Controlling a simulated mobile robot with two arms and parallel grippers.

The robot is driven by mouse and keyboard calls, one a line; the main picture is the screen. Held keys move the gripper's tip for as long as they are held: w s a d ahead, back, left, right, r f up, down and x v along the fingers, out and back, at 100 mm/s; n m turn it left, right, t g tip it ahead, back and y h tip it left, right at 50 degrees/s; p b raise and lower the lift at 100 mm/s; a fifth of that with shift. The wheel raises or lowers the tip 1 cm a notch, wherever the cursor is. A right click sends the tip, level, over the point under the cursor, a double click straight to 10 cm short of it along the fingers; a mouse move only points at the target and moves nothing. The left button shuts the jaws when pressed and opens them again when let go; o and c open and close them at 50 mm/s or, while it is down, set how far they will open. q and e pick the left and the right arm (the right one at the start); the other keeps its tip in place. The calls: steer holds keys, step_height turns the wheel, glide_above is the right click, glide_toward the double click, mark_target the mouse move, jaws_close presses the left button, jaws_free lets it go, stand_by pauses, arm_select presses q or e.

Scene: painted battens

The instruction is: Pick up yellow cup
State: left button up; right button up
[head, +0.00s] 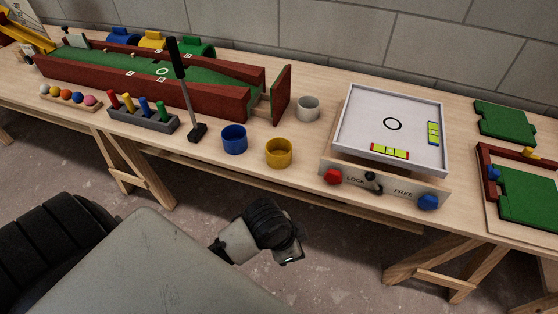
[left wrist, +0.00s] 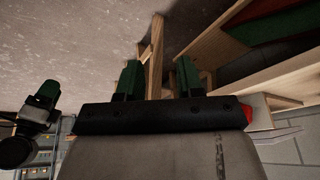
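The yellow cup (head: 278,153) stands upright near the front edge of the workbench in the head view, apart from any gripper. The blue cup (head: 234,139) stands just to its left. My left gripper (left wrist: 158,76) shows in the left wrist view with its two green-tipped fingers apart and nothing held between them. A bench leg shows behind the gap. What looks like my right gripper (left wrist: 46,95) is at the left edge of that view, too dark and partial to read. Neither gripper's fingers show clearly in the head view.
A pale cup (head: 308,108) stands behind the yellow cup. A white tray game (head: 395,125) with knobs is to the right. A putter (head: 187,90) stands by a peg rack (head: 143,117) at left. Bare bench surrounds the yellow cup's front and right.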

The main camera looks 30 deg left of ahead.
arm_select(q)
steer(key=w+a+r+m+g+y, duration=0.25)
steer(key=w+a+r+m, duration=0.85)
steer(key=w+a+r, duration=0.55)
arm_select(e)
steer(key=s+f+g, duration=0.1)
steer(key=s+f, duration=0.3)
steer(key=f, duration=0.7)
steer(key=s+f, duration=0.3)
steer(key=f, duration=0.9)
arm_select(q)
steer(key=b, duration=0.2)
glide_above(271, 165)
step_height(271, 165, down, 7)
steer(key=shift+g, duration=0.45)
steer(key=f, duration=0.4)
steer(key=shift+w+f+b, duration=0.1)
steer(key=shift+w+b, duration=0.1)
steer(key=shift+b, duration=0.2)
steer(key=shift+f, duration=0.5)
jaws_close()
arm_select(e)
steer(key=w+r, duration=0.4)
steer(key=r, duration=0.2)
steer(key=shift+w+d, duration=0.15)
steer(key=shift+w, duration=0.05)
